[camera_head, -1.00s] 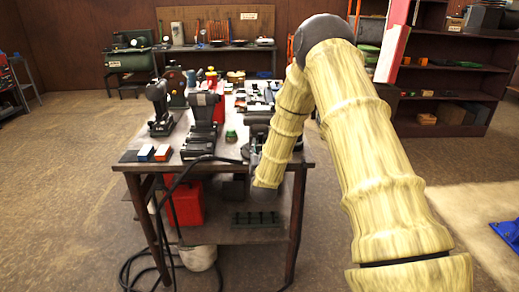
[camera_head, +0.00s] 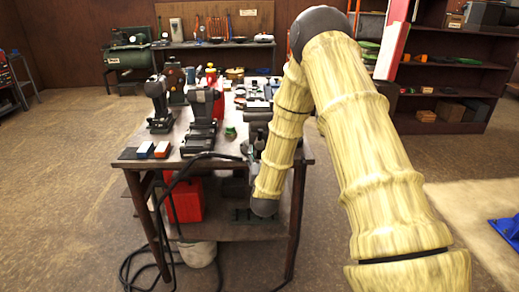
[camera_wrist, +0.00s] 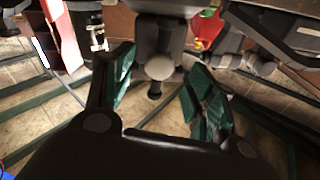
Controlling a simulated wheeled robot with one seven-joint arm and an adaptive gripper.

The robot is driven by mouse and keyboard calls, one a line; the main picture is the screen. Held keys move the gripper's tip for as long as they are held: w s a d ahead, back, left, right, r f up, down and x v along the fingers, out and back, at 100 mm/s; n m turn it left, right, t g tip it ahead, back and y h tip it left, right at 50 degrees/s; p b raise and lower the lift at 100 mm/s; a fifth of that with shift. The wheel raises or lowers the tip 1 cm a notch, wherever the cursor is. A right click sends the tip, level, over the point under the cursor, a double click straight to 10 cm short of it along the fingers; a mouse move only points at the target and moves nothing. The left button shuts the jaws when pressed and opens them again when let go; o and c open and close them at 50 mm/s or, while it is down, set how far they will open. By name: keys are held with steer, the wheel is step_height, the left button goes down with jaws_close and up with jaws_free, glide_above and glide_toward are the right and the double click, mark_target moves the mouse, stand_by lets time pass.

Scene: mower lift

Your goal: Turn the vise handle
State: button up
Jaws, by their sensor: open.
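In the wrist view my gripper (camera_wrist: 157,72) is open, with a green-padded finger on each side. Between the fingers is a grey vise part with a round screw end. The vise handle (camera_wrist: 154,92), a short dark bar with a knobbed end, hangs down from it. The handle lies in the gap between the pads, and a gap shows on both sides.
The workbench (camera_head: 222,165) carries several tools, with a blue-and-white block and an orange-and-white block at its front left. A red container (camera_head: 185,200) stands on the lower shelf. A black cable hangs over the front edge.

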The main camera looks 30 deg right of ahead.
steer(key=v, duration=0.5)
steer(key=shift+s+a, duration=0.15)
steer(key=shift+s, duration=0.15)
steer(key=s+a+f+n+g+y, duration=0.25)
steer(key=s+a+f, duration=0.25)
steer(key=f, duration=0.4)
steer(key=s+a+f+n+g+y, duration=0.1)
steer(key=s+a+f+g+y, duration=0.2)
steer(key=f, duration=0.5)
steer(key=s+a+f+n+g+y, duration=0.2)
steer(key=s+a+f, duration=0.4)
steer(key=f, duration=0.3)
steer(key=s+a+f+g, duration=0.3)
steer(key=s, duration=0.6)
steer(key=s+a+f+n+g+y, duration=0.1)
steer(key=s+a+f+g, duration=0.2)
steer(key=s, duration=0.7)
steer(key=s+a+f+n+g+y, duration=0.1)
steer(key=s+a+f+g, duration=0.2)
steer(key=s, duration=0.6)
step_height(320, 180, down, 2)
steer(key=shift+s+a+f, duration=0.1)
steer(key=shift+s+a, duration=0.05)
steer(key=shift+s, duration=0.05)
